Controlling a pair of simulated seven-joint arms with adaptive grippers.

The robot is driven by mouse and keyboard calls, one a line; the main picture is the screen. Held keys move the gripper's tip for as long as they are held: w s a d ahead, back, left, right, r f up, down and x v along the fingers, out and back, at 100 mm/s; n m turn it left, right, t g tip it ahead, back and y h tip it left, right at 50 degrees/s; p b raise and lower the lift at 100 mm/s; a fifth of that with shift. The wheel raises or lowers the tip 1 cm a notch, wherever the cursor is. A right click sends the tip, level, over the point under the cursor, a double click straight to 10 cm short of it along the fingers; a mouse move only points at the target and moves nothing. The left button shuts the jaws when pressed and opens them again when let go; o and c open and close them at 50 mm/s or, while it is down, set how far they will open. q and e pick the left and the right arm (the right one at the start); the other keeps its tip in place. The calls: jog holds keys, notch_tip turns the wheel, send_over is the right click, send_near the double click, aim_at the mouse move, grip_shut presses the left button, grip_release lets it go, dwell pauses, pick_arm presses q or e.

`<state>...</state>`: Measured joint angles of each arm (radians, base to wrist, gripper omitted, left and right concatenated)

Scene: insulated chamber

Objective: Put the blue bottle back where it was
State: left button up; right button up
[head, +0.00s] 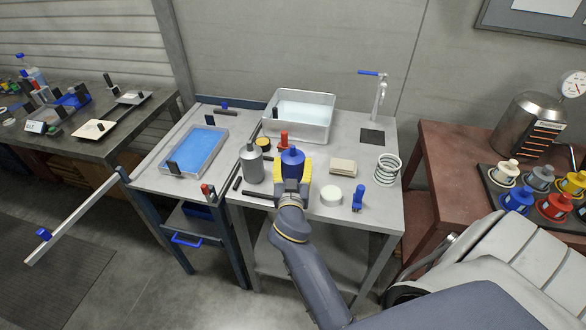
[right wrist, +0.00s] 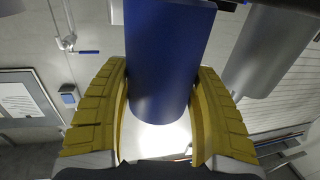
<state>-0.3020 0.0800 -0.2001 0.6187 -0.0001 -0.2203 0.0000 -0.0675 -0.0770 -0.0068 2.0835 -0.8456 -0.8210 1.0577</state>
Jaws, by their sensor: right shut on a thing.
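My right gripper (head: 292,173) is shut on the blue bottle (head: 291,156), with a yellow finger on each side of it. The bottle stands roughly upright over the middle of the grey metal table (head: 318,157); I cannot tell whether its base touches the top. In the right wrist view the bottle's smooth blue body (right wrist: 165,60) lies between the two yellow fingers (right wrist: 160,115). My left gripper is not in view.
A red-topped item (head: 283,139) and a round tin (head: 263,145) stand close by. A beige block (head: 343,167), white disc (head: 331,196), blue tool (head: 358,198) and coil (head: 388,169) lie right. Behind are a metal basin (head: 325,127), tap (head: 379,97) and dark square (head: 372,137).

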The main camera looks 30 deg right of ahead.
aim_at(293, 176)
jog(key=shift+f, duration=0.7)
jog(key=shift+f, duration=0.1)
jog(key=o, duration=1.5)
jog(key=shift+v, duration=2)
